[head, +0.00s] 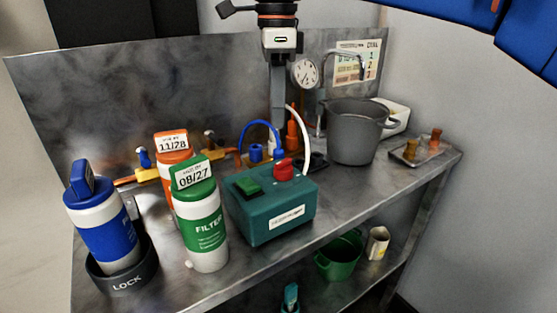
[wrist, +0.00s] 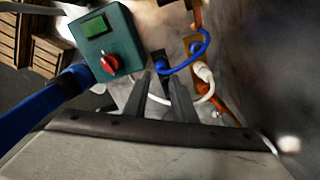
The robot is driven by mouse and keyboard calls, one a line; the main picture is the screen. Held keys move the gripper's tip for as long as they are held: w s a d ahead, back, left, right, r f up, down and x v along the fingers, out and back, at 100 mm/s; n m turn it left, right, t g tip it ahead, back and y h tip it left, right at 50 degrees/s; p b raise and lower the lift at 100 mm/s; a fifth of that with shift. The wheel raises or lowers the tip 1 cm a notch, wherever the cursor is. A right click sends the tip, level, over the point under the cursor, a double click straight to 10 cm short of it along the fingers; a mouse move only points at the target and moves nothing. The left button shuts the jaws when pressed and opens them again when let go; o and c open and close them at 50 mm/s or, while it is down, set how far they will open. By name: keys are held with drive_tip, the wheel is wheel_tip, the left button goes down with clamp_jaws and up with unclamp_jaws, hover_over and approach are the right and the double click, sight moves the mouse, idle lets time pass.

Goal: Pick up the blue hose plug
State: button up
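A blue hose arcs up behind the teal box (head: 270,205) in the head view, and its blue plug (head: 279,154) is at the right end. The plug also shows in the wrist view as a dark blue end (wrist: 160,68), just beyond my fingertips. My gripper (head: 277,135) points straight down over this spot. In the wrist view its two dark fingers (wrist: 161,76) are apart, with nothing visible held between them. The hose's other end meets a blue block (head: 256,152). I cannot tell whether a finger touches the plug.
A white hose (head: 299,130) and an orange connector (head: 292,137) stand close beside the fingers. A grey pot (head: 352,133) is to the right. Green (head: 203,222), orange (head: 172,146) and blue (head: 104,232) canisters stand left. The metal back panel (head: 130,95) is close behind.

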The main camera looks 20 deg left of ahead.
sight(278, 149)
wheel_tip(278, 149, down, 10)
drive_tip(key=shift+w+d, duration=0.1)
drive_tip(key=shift+d, duration=0.05)
idle(0.5)
clamp_jaws()
